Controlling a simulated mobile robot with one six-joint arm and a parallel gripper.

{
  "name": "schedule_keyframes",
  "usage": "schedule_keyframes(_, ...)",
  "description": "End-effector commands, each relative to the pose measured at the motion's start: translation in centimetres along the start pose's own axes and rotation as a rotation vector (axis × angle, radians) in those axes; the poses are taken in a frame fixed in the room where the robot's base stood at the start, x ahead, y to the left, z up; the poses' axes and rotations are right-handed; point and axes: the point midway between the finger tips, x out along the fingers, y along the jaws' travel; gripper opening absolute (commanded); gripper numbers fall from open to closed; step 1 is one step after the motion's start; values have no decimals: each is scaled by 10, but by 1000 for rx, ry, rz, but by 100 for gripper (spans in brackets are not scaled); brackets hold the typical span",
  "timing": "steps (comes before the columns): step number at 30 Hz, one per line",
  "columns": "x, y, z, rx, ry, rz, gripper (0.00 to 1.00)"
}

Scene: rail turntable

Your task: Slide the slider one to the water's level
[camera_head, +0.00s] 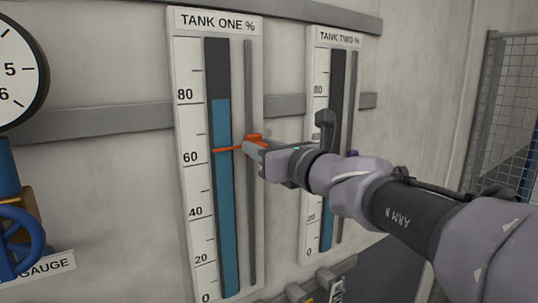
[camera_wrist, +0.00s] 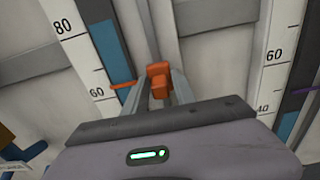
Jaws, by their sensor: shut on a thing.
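The tank one gauge (camera_head: 188,235) is a tall white board with a blue water column (camera_head: 223,195). My gripper (camera_head: 252,149) is shut on the slider's orange knob, which also shows between the fingers in the wrist view (camera_wrist: 158,80).
The tank two gauge (camera_head: 321,38) stands to the right, partly hidden by my arm, with a purple slider (camera_head: 352,154). A round dial (camera_head: 12,70) and a blue handwheel (camera_head: 18,238) are at the left. A mesh fence (camera_head: 497,105) is at the far right.

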Motion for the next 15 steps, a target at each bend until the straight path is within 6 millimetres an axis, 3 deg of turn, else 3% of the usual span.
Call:
schedule_keyframes(1,0,0,24,-1,-2,0,0)
schedule_keyframes(6,0,0,63,-1,-2,0,0)
schedule_keyframes(15,0,0,97,1,-2,0,0)
